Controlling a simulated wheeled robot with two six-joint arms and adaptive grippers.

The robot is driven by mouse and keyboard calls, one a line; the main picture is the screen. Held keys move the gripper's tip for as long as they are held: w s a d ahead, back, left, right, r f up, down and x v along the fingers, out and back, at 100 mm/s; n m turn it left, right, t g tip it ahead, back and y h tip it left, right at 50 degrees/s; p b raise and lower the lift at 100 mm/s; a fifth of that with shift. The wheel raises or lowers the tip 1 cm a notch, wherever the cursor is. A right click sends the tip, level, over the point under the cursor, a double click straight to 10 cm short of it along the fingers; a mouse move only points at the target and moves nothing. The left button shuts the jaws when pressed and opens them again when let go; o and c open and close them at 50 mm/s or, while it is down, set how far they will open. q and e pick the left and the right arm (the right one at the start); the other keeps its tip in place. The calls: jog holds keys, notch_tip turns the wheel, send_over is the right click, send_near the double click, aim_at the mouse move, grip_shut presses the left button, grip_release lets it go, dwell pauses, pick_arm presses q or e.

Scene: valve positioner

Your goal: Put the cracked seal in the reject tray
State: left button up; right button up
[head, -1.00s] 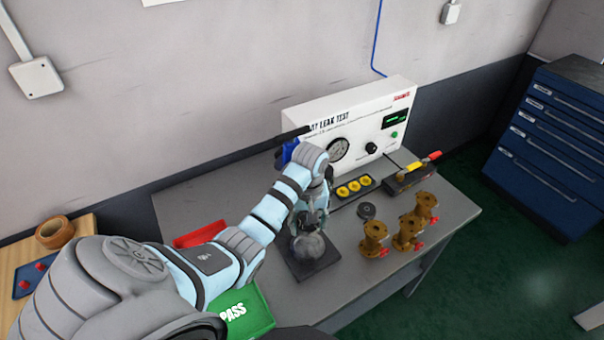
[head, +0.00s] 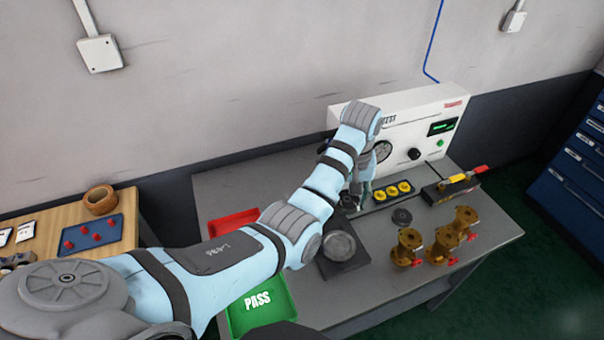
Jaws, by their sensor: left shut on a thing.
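My left gripper (head: 352,200) points down over the grey bench, just behind the round fixture and left of the yellow seals. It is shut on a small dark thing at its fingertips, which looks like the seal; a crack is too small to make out. The red tray (head: 226,226), with no lettering visible, lies on the bench's left side, partly hidden by my left arm. It is left of the gripper and apart from it. My right gripper is not in view.
A round metal fixture on a dark plate (head: 340,247) stands in mid-bench. A green PASS tray (head: 268,312) lies in front. A dark disc (head: 402,217) and brass valve bodies (head: 440,250) stand right. The leak tester (head: 408,128) stands behind.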

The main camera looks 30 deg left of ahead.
pick_arm(q)
notch_tip(320, 180, down, 7)
jog(key=b, duration=0.6)
jog(key=s+a+f+n+p, duration=0.15)
jog(key=s+a, duration=0.25)
jog(key=a, duration=0.5)
jog(key=s+a+p, duration=0.2)
jog(key=s+a, duration=0.1)
jog(key=a, duration=0.4)
jog(key=s+a+p, duration=0.1)
jog(key=s+a, duration=0.3)
jog(key=a, duration=0.3)
jog(key=s+a+r+p, duration=0.2)
jog(key=s+a+r, duration=0.2)
jog(key=r, duration=0.2)
jog(key=shift+m, duration=0.75)
jog(key=f+b, duration=0.1)
jog(key=f, duration=0.5)
jog(key=d+f+b, duration=0.1)
jog(key=f, duration=0.6)
jog(key=d+f+b, duration=0.1)
jog(key=f+b, duration=0.1)
jog(key=f, duration=0.4)
jog(key=shift+w+d+f, duration=0.1)
jog(key=shift+w+f, duration=0.2)
jog(key=shift+f, duration=0.1)
jog(key=shift+r, duration=0.1)
